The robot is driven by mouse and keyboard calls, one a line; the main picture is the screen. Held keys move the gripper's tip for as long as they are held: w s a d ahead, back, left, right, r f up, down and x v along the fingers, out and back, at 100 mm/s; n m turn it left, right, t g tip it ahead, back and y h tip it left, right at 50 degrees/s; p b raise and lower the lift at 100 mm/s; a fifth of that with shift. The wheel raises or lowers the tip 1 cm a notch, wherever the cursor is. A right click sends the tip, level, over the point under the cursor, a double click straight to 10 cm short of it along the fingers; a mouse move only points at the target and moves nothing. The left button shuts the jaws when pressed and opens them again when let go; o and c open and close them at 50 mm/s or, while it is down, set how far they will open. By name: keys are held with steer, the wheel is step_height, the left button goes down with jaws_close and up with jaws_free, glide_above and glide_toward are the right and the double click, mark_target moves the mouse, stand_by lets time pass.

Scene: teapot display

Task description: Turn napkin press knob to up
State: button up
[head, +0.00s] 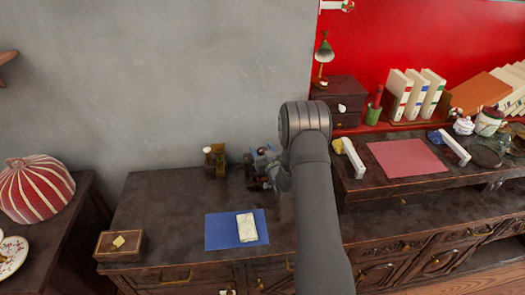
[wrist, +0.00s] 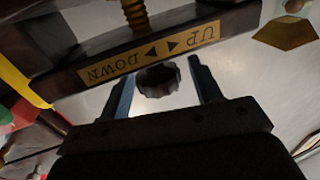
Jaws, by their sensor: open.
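In the wrist view a dark, round, ridged knob (wrist: 157,80) lies between the two fingers of my gripper (wrist: 161,72). The gripper is open, with a visible gap on each side of the knob. Behind the knob is a dark press bar with a brass label plate (wrist: 150,53). A brass screw (wrist: 135,14) rises from the bar. In the head view my gripper (head: 263,170) is over the back of the dark cabinet, and my arm hides part of that spot.
A blue mat (head: 220,233) with a folded white cloth (head: 247,228) lies at the cabinet front. A wooden box (head: 119,246) sits at the left. Small brass and wooden items (head: 215,160) stand left of my gripper. A raised shelf (head: 375,188) is on the right. The cabinet's left middle is clear.

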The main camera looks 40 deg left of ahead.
steer(key=c, duration=1)
steer(key=shift+o, duration=0.2)
steer(key=shift+n+g, duration=0.3)
steer(key=shift+g, duration=0.1)
steer(key=shift+w+n+g+y, duration=0.1)
steer(key=shift+n+g+y, duration=0.7)
steer(key=shift+g, duration=0.3)
steer(key=shift+n+g+y, duration=0.5)
steer(key=shift+n+g, duration=1.2)
steer(key=shift+g, duration=0.9)
steer(key=o, duration=1)
steer(key=shift+c, duration=0.2)
